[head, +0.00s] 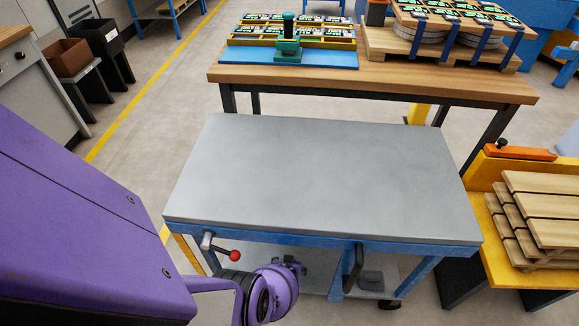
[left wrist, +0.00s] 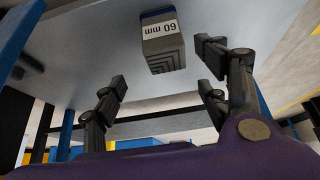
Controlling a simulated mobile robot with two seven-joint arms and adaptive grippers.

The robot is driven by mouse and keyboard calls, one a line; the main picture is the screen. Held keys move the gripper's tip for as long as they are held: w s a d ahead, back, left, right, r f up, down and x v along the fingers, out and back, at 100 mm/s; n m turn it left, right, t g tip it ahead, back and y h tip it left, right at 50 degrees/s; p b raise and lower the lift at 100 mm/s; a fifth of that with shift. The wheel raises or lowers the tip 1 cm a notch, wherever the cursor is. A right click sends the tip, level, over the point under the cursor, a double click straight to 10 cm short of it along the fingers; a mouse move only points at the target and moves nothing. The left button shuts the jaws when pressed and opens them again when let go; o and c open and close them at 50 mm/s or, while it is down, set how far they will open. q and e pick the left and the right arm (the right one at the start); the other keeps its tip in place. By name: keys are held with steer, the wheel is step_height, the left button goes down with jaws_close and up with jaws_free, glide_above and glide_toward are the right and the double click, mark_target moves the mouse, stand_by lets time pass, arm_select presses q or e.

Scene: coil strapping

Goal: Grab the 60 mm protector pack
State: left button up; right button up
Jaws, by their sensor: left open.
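The 60 mm protector pack (left wrist: 163,50) is a dark grey, block-like stack with a white label reading "60 mm", upside down in the left wrist view. It rests on a grey surface. I cannot clearly identify the pack in the head view. My right gripper is not in view.
The blue cart's grey top (head: 325,180) is bare and overhangs its lower shelf (head: 312,275). A lever with a red knob (head: 234,255) sticks out at the front left. A wooden bench (head: 380,80) stands behind, and a yellow stand with wooden slats (head: 540,210) is at right.

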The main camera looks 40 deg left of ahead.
arm_select(q)
steer(key=b+x, duration=0.2)
steer(key=x, duration=0.1)
steer(key=shift+s+a+f+b, duration=0.15)
steer(key=shift+a+b, duration=0.1)
steer(key=shift+b, duration=0.05)
steer(key=b+x, duration=0.3)
steer(key=shift+s+a+f, duration=0.1)
steer(key=shift+s+a, duration=0.05)
steer(key=shift+a, duration=0.05)
steer(key=shift+a+f+b, duration=0.1)
steer(key=shift+f+b, duration=0.1)
steer(key=shift+b, duration=0.2)
steer(key=shift+w, duration=0.35)
steer(key=c, duration=1.4)
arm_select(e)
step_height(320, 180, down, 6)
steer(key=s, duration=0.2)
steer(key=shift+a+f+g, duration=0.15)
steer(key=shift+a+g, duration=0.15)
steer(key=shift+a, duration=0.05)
arm_select(q)
steer(key=shift+r, duration=0.1)
